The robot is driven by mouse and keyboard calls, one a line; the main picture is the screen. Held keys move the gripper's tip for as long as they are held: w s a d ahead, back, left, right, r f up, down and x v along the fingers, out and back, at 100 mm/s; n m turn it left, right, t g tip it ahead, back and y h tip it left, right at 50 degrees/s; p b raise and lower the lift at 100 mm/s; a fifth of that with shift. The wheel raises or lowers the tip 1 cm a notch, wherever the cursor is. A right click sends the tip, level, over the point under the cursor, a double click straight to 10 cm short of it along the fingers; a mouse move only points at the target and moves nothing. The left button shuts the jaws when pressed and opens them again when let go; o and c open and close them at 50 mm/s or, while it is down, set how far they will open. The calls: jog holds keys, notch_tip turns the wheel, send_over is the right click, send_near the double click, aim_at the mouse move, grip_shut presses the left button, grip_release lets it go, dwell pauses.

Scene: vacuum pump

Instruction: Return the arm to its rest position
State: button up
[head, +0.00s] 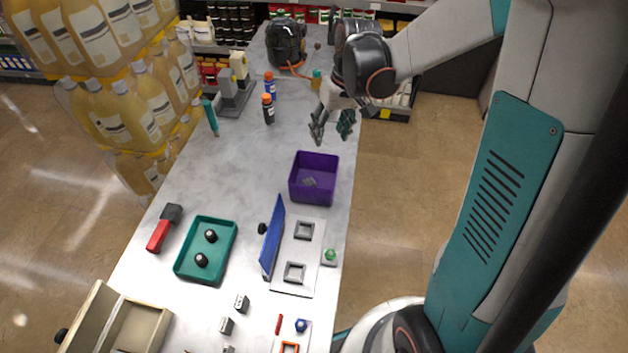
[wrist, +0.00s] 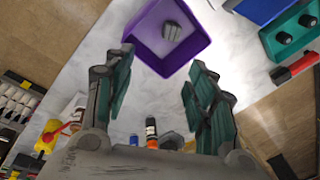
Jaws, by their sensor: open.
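My gripper (head: 332,124) is open and empty in the head view. It hangs over the right side of the long table, beyond the purple bin. In the wrist view its two dark green fingers (wrist: 157,95) stand wide apart with nothing between them. My arm reaches from the upper right of the head view, bent at the dark joint, with its end pointing down. The purple bin (head: 295,190) sits just on the near side of my gripper and holds a small grey part (head: 309,181). The bin also shows at the top of the wrist view (wrist: 139,33).
The grey table (head: 235,160) bears a teal tray (head: 183,268), a blue upright panel (head: 272,238), orange-capped bottles (head: 268,110) and a dark backpack-like object (head: 286,44). Stacked bottles (head: 120,115) stand left. The floor right of the table (head: 410,190) is clear.

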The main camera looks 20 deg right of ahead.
dwell(0.5)
jog(key=s+a+r+t+b, duration=0.1)
jog(key=s+t+b, duration=0.1)
jog(key=s, duration=0.4)
jog(key=s+a+r+t+h+b, duration=0.1)
jog(key=s+t+b, duration=0.1)
jog(key=s+b, duration=0.2)
jog(key=s+a+r+t+b, duration=0.1)
jog(key=s+a+t+b, duration=0.1)
jog(key=s, duration=0.6)
jog(key=shift+r+m+h+b, duration=0.3)
jog(key=shift+m+h+b, duration=0.1)
jog(key=shift+b, duration=0.05)
dwell(0.4)
